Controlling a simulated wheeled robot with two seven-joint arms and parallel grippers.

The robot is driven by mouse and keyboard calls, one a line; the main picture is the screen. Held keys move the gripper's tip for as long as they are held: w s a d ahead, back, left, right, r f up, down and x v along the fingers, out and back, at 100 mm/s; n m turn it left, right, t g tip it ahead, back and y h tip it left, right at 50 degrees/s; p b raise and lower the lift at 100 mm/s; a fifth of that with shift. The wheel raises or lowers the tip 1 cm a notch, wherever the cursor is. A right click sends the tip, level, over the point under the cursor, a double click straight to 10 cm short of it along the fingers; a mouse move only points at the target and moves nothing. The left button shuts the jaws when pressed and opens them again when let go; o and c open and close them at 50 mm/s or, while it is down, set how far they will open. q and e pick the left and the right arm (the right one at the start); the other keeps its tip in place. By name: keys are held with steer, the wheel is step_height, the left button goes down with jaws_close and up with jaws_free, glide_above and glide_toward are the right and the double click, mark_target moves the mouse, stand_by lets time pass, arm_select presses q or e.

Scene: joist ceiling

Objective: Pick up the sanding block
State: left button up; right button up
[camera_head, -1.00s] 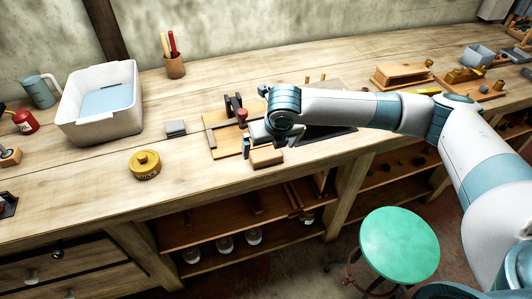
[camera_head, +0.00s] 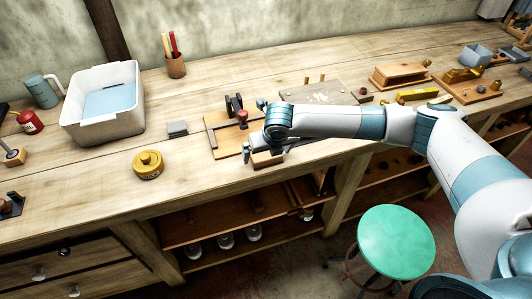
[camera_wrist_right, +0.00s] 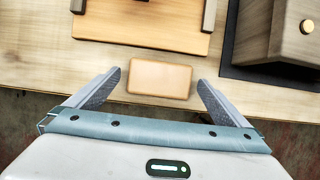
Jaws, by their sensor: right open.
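The sanding block, a small tan block (camera_wrist_right: 160,78), lies on the bench near its front edge. In the right wrist view it sits between the two fingers of my right gripper (camera_wrist_right: 160,88), with a gap on each side. In the head view my right gripper (camera_head: 264,155) is low over the bench's front edge and hides part of the block (camera_head: 268,161). The right gripper is open and empty. My left gripper is not in view.
A wooden bench board (camera_head: 222,146) lies just behind the block. A yellow tin (camera_head: 147,165), a grey block (camera_head: 177,129) and a white tub (camera_head: 101,130) stand to the left. A dark-edged wooden piece (camera_wrist_right: 270,35) is close on the right. A green stool (camera_head: 396,242) stands in front.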

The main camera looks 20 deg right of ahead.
mark_target(267, 155)
steer(key=shift+w+f, duration=0.15)
steer(key=shift+f, duration=0.4)
steer(key=c, duration=1.2)
steer(key=shift+r, duration=0.15)
steer(key=shift+w+r+b, duration=0.1)
steer(key=shift+r+b, duration=0.3)
steer(key=shift+r, duration=0.25)
step_height(267, 155, up, 7)
steer(key=b, duration=0.2)
steer(key=shift+r+b, duration=0.2)
steer(key=shift+b, duration=0.2)
steer(key=shift+r, duration=0.6)
